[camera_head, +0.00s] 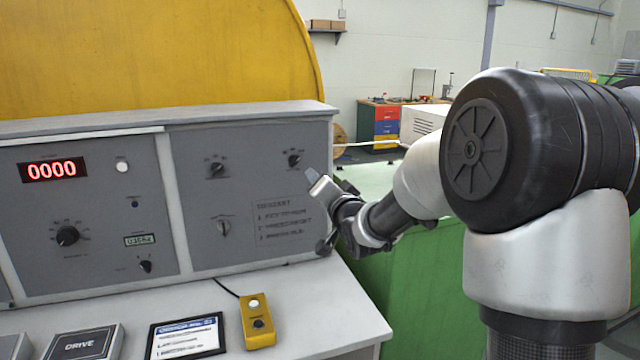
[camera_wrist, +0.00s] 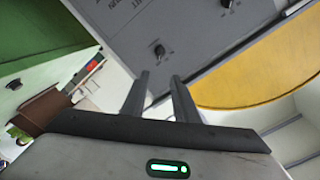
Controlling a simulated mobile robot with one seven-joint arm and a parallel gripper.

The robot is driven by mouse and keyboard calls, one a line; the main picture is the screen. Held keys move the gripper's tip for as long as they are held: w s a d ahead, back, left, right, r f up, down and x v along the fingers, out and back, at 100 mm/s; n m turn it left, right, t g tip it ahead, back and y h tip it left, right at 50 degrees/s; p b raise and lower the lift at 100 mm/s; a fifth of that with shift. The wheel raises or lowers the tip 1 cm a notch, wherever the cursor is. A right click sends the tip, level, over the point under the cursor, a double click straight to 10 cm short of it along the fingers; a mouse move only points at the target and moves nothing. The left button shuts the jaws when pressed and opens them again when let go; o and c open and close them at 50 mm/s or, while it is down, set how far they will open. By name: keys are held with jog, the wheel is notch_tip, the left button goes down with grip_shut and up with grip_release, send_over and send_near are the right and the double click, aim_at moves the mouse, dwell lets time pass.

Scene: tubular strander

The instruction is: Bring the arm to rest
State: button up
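My gripper (camera_head: 326,208) is at the right end of the grey control panel (camera_head: 240,190), close in front of its lettered plate. In the wrist view my gripper (camera_wrist: 160,78) shows two dark fingers with a gap between them and nothing held. The panel face (camera_wrist: 190,30) with its dark knobs lies beyond the fingertips. My arm reaches in from the right, bent, over the green machine part. Whether the fingers touch the panel cannot be told.
The desk (camera_head: 310,300) below holds a yellow button box (camera_head: 256,322) on a cable, a framed card (camera_head: 186,338) and a DRIVE box (camera_head: 84,343). A green surface (camera_head: 410,290) lies right of the desk. A yellow drum (camera_head: 150,50) rises behind the panel.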

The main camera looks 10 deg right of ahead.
jog(key=s+d+r+n+g+h+p, duration=0.2)
jog(key=s+r+g+p, duration=0.15)
jog(key=s, duration=0.65)
jog(key=s+d+r+n+g+h+p, duration=0.2)
jog(key=s+r+g+p, duration=0.15)
jog(key=s, duration=0.65)
jog(key=s+f+n+g+p, duration=0.3)
jog(key=s+g+p, duration=0.1)
jog(key=s, duration=1.7)
jog(key=shift+s+f+g+y+p, duration=0.2)
jog(key=shift+s+g+y+p, duration=0.15)
jog(key=shift+g, duration=0.15)
jog(key=shift+a, duration=0.1)
jog(key=shift+c, duration=0.3)
